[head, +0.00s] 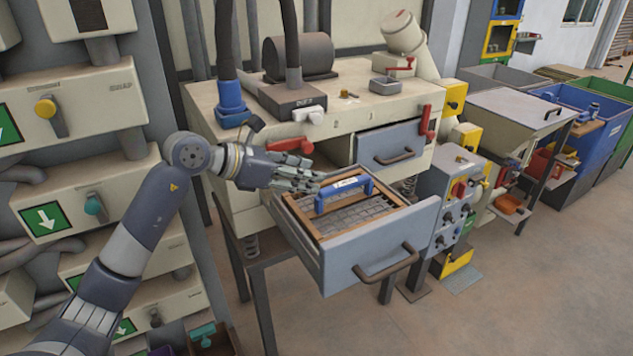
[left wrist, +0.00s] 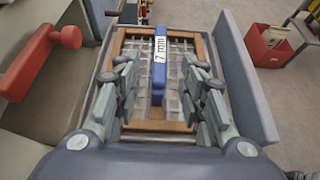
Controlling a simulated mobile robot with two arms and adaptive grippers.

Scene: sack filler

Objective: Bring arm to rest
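My left arm (head: 145,225) reaches in from the left. My right gripper is in neither view.
A red lever (head: 290,145) sticks out close by the gripper and also shows at left in the wrist view (left wrist: 40,60). A closed drawer (head: 392,145) sits in the cream machine. Wall boxes (head: 85,195) stand left. Floor (head: 520,300) at front right is clear.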

